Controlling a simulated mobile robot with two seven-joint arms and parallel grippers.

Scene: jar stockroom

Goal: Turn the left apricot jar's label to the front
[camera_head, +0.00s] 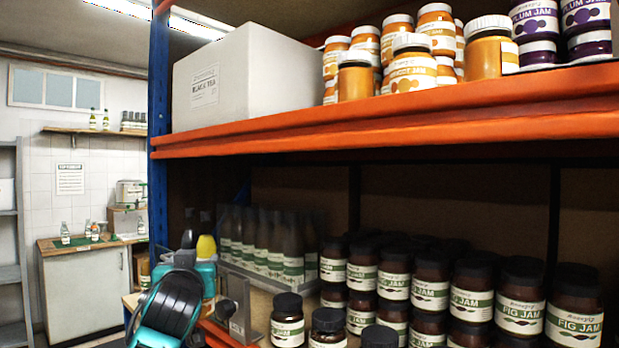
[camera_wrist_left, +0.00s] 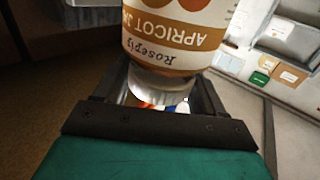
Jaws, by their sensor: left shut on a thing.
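My left gripper (camera_wrist_left: 158,100) is shut on the pale lid (camera_wrist_left: 160,86) of an apricot jar (camera_wrist_left: 175,52) in the left wrist view. This jar appears upside down in that picture, its orange-and-white label facing the camera. I cannot make out this jar or the gripper's fingers in the head view. There, several apricot jars stand on the upper orange shelf. Another front jar (camera_head: 487,56) at the right shows only a label edge. A jar between them (camera_head: 411,72) has its label to the front. My right gripper is not in view.
A white box (camera_head: 237,80) fills the left end of the orange shelf (camera_head: 390,108). Plum jars (camera_head: 537,42) stand at its right. Below are fig jam jars (camera_head: 431,292) and dark bottles (camera_head: 262,245). A blue post (camera_head: 158,90) bounds the rack's left side.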

